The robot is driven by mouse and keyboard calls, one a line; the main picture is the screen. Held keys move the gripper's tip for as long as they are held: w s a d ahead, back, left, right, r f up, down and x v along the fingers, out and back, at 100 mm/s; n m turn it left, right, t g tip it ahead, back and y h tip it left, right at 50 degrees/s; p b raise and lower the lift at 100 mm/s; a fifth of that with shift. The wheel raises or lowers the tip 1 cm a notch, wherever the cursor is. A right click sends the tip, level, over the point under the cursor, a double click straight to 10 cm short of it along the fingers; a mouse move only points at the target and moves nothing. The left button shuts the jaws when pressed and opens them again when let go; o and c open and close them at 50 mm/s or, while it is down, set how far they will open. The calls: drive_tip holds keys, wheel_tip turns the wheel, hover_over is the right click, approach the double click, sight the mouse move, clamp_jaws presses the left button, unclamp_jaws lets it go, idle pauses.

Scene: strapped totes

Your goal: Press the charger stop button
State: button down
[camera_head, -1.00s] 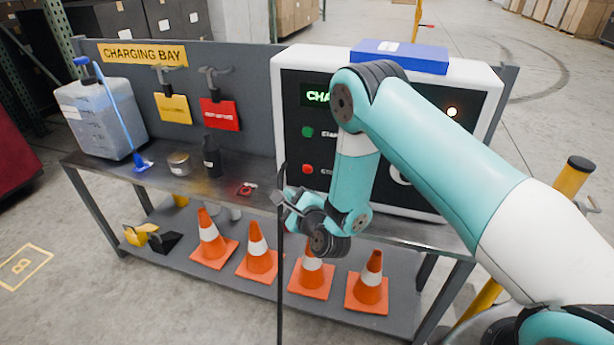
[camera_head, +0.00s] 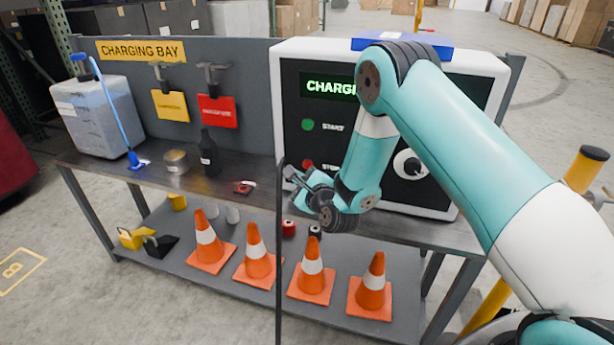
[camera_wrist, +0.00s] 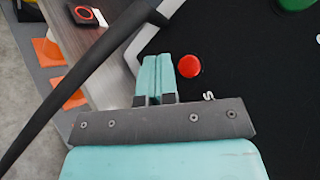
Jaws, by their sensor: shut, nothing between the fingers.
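The charger (camera_head: 277,75) is a white-framed box with a black front on the bench. Its red stop button (camera_head: 307,164) sits below the green start button (camera_head: 308,125). My gripper (camera_head: 289,172) is at the charger's lower left, just left of and below the stop button in the head view. In the wrist view my gripper's teal fingers (camera_wrist: 157,61) are closed together and empty. The red stop button (camera_wrist: 189,66) shows just right of the fingertips, apart from them in the picture. Whether they touch the panel I cannot tell. My wrist partly covers the lower panel.
A thin dark upright bar or cable (camera_head: 279,250) runs close left of my gripper; it crosses the wrist view (camera_wrist: 75,80). A red-and-black item (camera_head: 243,187), a bottle (camera_head: 209,155) and a tin (camera_head: 175,162) stand on the bench.

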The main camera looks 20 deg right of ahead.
sight(295, 161)
drive_tip(key=shift+w+d+b, duration=0.75)
drive_tip(key=shift+w+b, duration=0.1)
drive_tip(key=shift+w, duration=0.25)
idle(1.3)
drive_tip(key=shift+w+d, duration=0.25)
drive_tip(key=shift+w, duration=0.1)
drive_tip(key=shift+w+d, duration=0.2)
drive_tip(key=shift+w, duration=0.1)
idle(0.6)
drive_tip(key=shift+s, duration=0.1)
drive_tip(key=shift+s+a+p, duration=0.45)
drive_tip(key=shift+s, duration=0.1)
